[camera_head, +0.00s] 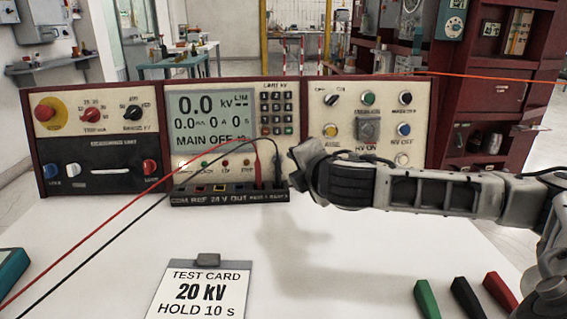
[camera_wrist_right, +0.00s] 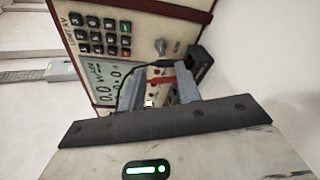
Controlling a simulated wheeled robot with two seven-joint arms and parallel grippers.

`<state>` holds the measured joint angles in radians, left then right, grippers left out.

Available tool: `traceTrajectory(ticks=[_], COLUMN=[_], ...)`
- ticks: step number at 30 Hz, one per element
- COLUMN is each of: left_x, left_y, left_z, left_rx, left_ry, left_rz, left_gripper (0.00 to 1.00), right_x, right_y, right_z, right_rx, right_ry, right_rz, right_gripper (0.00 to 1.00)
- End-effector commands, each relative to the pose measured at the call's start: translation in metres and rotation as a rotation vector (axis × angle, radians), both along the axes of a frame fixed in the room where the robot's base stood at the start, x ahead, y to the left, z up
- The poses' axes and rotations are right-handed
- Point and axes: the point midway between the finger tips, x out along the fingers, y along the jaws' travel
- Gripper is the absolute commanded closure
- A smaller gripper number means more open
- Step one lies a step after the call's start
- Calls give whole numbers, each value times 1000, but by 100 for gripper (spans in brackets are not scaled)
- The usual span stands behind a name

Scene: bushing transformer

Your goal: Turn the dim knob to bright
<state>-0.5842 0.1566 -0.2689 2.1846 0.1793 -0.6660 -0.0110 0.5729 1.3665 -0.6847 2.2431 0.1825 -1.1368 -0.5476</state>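A small grey knob (camera_wrist_right: 161,46) sits on the centre panel below the keypad in the right wrist view. It may be the dim knob, but its label is too small to read. In the head view that spot is behind the test leads and hard to make out. My right gripper (camera_wrist_right: 160,94) is open, with a gap between its fingers and nothing clearly held. Its fingers point at the lower centre panel, beside the knob and apart from it. In the head view the right gripper (camera_head: 295,168) is in front of the panel's lower right. The display (camera_head: 212,120) is lit. My left gripper is out of view.
Red and black leads (camera_head: 150,190) run across the left to the terminal block (camera_head: 225,196) under the centre panel. A test card (camera_head: 200,292) lies on the white table (camera_head: 330,285). Green, black and red pieces (camera_head: 466,297) lie at the front right.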

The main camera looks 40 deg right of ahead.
Motion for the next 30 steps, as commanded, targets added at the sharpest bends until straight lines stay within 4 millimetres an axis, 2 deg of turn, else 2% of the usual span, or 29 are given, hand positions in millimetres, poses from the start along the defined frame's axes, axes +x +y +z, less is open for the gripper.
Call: traceTrajectory(ticks=[3, 9, 15, 21, 28, 29, 30], left_x=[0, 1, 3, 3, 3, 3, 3], left_y=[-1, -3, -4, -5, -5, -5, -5], left_z=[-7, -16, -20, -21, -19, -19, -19], left_rx=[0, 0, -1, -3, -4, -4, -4], left_ry=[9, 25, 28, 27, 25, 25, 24], left_rz=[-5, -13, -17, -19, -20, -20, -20], left_gripper=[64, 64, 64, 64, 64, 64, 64], right_x=[26, 63, 89, 98, 98, 98, 98], right_y=[-7, -19, -28, -31, -31, -31, -31], right_z=[-10, -24, -33, -36, -36, -36, -36], right_rx=[6, 6, 3, 3, 3, 3, 3], right_ry=[-2, -1, 0, 1, 1, 1, 1], right_rz=[-2, -1, 0, 1, 1, 1, 1], right_gripper=[66, 66, 66, 66, 66, 72, 83])
